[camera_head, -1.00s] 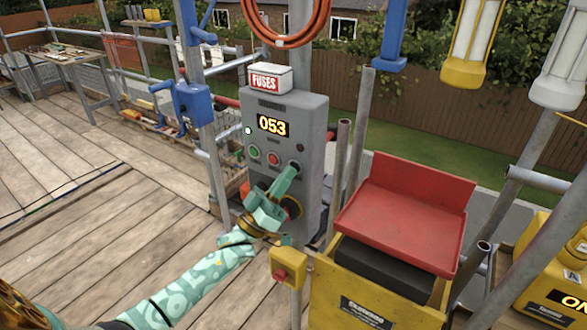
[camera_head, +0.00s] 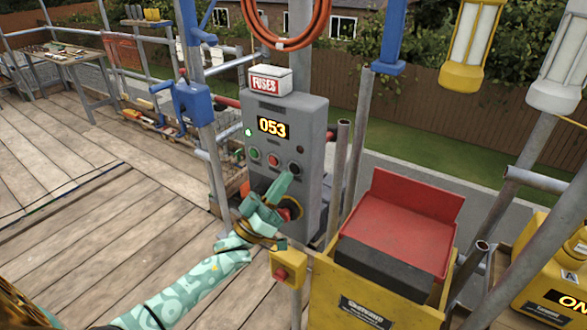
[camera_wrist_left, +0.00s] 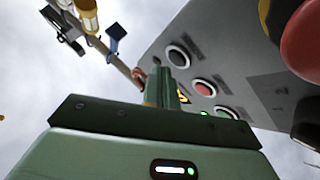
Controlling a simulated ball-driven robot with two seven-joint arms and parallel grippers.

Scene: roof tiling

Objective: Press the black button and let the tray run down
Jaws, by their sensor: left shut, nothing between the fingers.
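The black button (camera_head: 295,167) is at the right end of a row of buttons on the grey control box (camera_head: 313,135), which reads 053. In the left wrist view the black button (camera_wrist_left: 179,56) shows uncovered, beside the fingers. My left gripper (camera_head: 285,182) is shut and empty, its tips just below the black button and seemingly apart from it. In the left wrist view its fingers (camera_wrist_left: 160,88) point up past the box face. The red tray (camera_head: 410,215) is at the right, behind a dark block (camera_head: 385,270) on the yellow housing. My right gripper is out of view.
A green button (camera_head: 254,153) and a red button (camera_head: 273,160) sit left of the black one. A red knob on a yellow ring (camera_head: 297,212) is below. A small yellow box with a red button (camera_head: 288,266) stands under my wrist. Scaffold poles (camera_head: 337,180) rise between box and tray.

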